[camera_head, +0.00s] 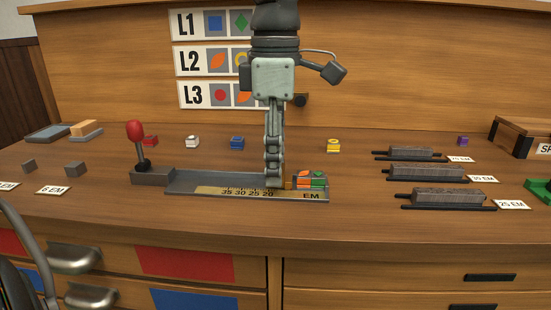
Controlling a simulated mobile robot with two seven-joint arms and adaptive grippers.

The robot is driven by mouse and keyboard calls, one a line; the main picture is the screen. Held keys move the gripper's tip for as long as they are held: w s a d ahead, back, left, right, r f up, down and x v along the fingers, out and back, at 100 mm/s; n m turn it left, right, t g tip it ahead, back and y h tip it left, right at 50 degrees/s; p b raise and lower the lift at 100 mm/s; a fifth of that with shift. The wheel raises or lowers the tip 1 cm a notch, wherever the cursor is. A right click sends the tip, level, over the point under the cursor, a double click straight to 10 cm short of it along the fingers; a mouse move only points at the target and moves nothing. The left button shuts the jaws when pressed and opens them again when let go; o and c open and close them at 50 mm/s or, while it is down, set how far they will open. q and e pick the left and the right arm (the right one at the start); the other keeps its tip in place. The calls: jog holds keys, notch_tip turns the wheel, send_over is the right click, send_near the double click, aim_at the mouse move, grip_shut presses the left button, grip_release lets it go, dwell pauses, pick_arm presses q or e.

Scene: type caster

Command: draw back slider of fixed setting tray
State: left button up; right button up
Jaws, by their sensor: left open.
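The setting tray (205,182) is a long grey tray on the bench, with a brass scale (240,191) along its front edge marked 35 30 25 20 and EM. Several small orange and green type pieces (312,178) sit at its right end. A narrow brass-coloured piece (289,183), which looks like the slider, stands just left of them. My left gripper (274,184) points straight down into the tray, just left of this piece. It is open, but its fingers overlap in this view. I cannot tell whether they touch the slider, which they partly hide.
A red-knobbed lever (136,140) stands at the tray's left end. Three dark bars on holders (438,172) lie to the right. Small coloured blocks (237,143) line the back, below L1 to L3 cards (203,60). The bench front (350,230) is clear.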

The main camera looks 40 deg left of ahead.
pick_arm(q)
grip_shut()
dwell(0.3)
jog(key=shift+a, duration=0.1)
